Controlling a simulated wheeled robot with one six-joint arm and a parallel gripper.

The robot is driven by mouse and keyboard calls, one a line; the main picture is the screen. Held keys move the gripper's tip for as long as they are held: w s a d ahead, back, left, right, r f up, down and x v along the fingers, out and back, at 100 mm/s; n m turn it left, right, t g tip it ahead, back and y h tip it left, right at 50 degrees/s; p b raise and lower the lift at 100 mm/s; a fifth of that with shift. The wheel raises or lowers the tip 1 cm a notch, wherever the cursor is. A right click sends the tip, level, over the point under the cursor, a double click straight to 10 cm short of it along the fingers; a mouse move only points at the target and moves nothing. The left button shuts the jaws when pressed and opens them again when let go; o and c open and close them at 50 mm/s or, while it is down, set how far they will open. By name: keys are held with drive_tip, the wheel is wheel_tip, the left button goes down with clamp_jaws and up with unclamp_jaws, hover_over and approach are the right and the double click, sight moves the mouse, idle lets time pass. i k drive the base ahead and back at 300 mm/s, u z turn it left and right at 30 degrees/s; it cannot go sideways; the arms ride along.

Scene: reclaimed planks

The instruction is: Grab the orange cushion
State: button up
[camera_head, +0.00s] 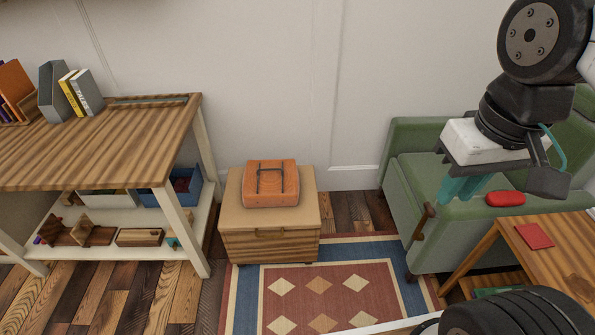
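The orange cushion (285,195) is a thick, squarish block with a dark strap-like outline on its face. It lies on top of a wooden chest (235,212) in the middle of the view, against the wall side. My gripper (462,188), with a white body and teal fingers, hangs at the right in front of a green armchair. It is well to the right of the cushion and apart from it. The gap between the fingers is not clear from this angle. Nothing is visibly held.
A wooden shelf table (100,150) with books and boxes stands at the left. A patterned rug (248,300) lies before the chest. The green armchair (405,220) bears a red item (505,198). A low wooden table (555,255) stands at the lower right.

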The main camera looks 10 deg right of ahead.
sight(266, 183)
drive_tip(key=u, duration=0.2)
drive_tip(key=i, duration=1.1)
drive_tip(key=u, duration=0.75)
